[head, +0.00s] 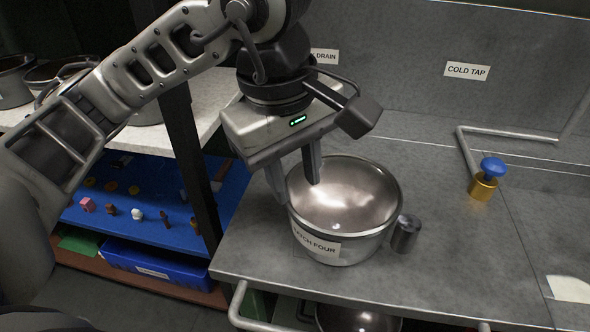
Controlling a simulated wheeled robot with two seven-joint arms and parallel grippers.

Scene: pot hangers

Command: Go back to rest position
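A shiny metal pot (345,215) with a "BATCH FOUR" label stands upright on the grey counter. A dark stub handle (405,234) sticks out at its right side. The inside that shows looks empty. My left gripper (297,192) points down at the pot's left rim, with its two fingers spread apart. One finger shows left of the pot and the other overlaps the rim and opening. I cannot tell whether either touches the pot. Nothing shows clamped between them. My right gripper is not in view.
A blue knob on a brass base (485,182) and a bent pipe stand right of the pot, near a "COLD TAP" label (467,70). A dark post (190,150) rises left of the counter. Blue shelving with small items lies beyond it. The counter's right side is mostly clear.

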